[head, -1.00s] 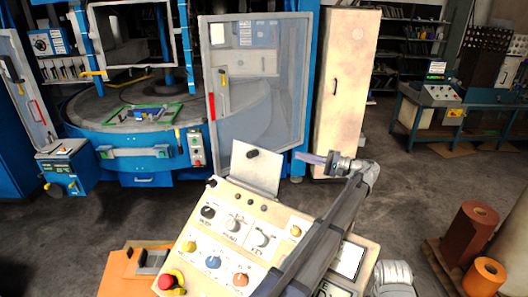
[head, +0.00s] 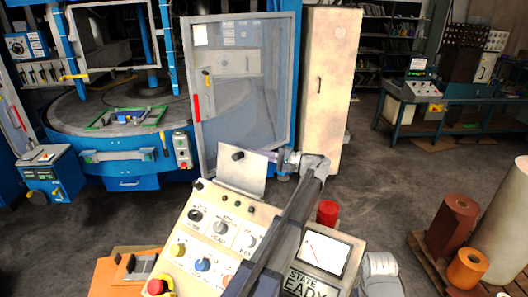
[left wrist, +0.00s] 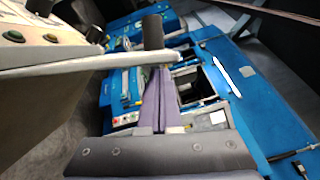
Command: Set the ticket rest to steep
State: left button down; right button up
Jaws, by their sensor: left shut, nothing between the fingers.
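The ticket rest (head: 240,180) is a pale plate with a black knob (head: 237,155), standing tilted back at the far edge of the control panel. In the left wrist view the plate (left wrist: 100,63) shows nearly edge-on, with its knob (left wrist: 153,32) standing up. My left gripper (head: 262,155) is shut and empty, its fingers pointing left at the plate's upper right edge. In the left wrist view the purple fingers (left wrist: 163,75) end by the plate's underside, and the plate partly hides the tips. I cannot tell whether they touch it. My right gripper is not in view.
The panel (head: 190,253) carries several knobs and coloured buttons, with a red emergency stop (head: 155,286) at lower left and a screen (head: 322,252) at right. A red cylinder (head: 327,212) stands at its far right. A blue machine with a glazed door (head: 240,90) stands beyond.

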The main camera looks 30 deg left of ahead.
aim_at(252, 156)
pick_arm(q)
jog(key=shift+s+r, duration=0.1)
jog(key=shift+s, duration=0.4)
jog(key=shift+s+a+r+p, duration=0.1)
jog(key=shift+s+r+p, duration=0.15)
jog(key=shift+s, duration=0.3)
jog(key=shift+s+r+p, duration=0.1)
jog(key=shift+s+p, duration=0.1)
jog(key=shift+s, duration=0.3)
jog(key=shift+w+f, duration=0.15)
